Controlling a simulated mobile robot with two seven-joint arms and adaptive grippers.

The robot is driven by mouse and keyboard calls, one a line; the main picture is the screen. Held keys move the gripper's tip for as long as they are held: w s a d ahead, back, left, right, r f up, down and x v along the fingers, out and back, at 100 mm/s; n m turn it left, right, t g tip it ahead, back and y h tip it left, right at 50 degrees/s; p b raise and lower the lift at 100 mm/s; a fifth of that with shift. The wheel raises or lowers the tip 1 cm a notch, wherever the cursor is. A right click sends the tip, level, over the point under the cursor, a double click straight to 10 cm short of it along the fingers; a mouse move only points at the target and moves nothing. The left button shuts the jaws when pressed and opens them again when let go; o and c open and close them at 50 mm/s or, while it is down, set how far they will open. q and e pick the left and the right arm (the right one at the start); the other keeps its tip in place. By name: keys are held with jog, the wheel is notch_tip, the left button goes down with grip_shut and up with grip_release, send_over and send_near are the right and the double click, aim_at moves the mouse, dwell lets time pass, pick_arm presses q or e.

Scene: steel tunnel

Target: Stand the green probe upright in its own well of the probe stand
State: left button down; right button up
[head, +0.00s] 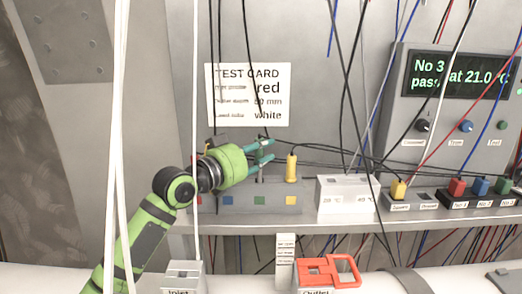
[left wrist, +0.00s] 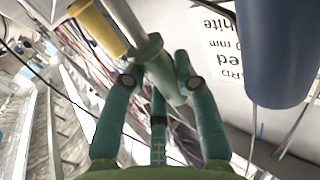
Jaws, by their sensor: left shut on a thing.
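My left gripper (head: 266,152) is in front of the test card, above the grey probe stand (head: 240,208). The stand's front has coloured squares, with blue, green and yellow ones clear. In the left wrist view my gripper (left wrist: 155,85) is shut on the pale green probe (left wrist: 162,72), a cylinder with a wider collar. In the head view the probe is hard to make out among the fingers. The yellow probe (head: 291,170) stands upright at the stand's right end and also shows in the left wrist view (left wrist: 97,25). My arm hides the stand's left part. My right gripper is not in view.
A large blue cylinder (left wrist: 288,45) is close at right in the left wrist view. A white block (head: 346,197) stands right of the stand, then a yellow plug (head: 398,190). Loose cables hang across the scene. A red clamp (head: 345,270) is on the outlet below.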

pick_arm(q)
jog(key=c, duration=0.9)
grip_release()
jog(key=shift+f, duration=0.25)
jog(key=shift+a, duration=0.1)
jog(key=v, duration=1.2)
jog(key=shift+r, duration=0.2)
jog(key=shift+s, duration=0.1)
